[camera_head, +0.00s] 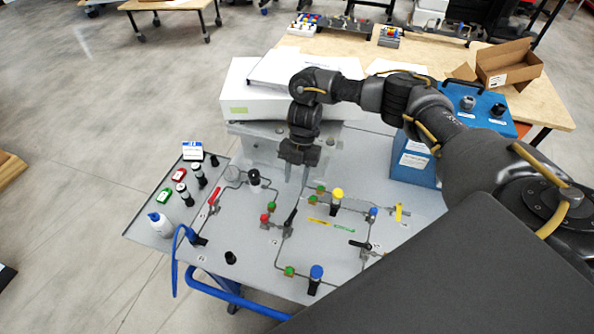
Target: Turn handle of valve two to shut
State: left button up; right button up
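My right gripper (297,180) hangs over the back part of the grey panel (330,262), its two thin fingers pointing down and apart with nothing between them. Several valve handles show on the panel's piping: a red one (215,196) at the left, a black one (291,217) standing tilted near the middle, a black one (359,244) lying across at the right, and a yellow one (399,211) at the far right. The number labels are too small to read, so I cannot tell which is valve two. The gripper is above and behind the middle black handle, apart from it. My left gripper is not in view.
Blue-topped (316,272) and yellow-topped (338,194) knobs rise from the panel. A white box (257,98) and a blue unit (413,165) stand behind. My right arm spans the right side.

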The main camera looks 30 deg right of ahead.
jog(key=b+v, duration=0.2)
jog(key=v, duration=0.8)
jog(key=shift+r, duration=0.35)
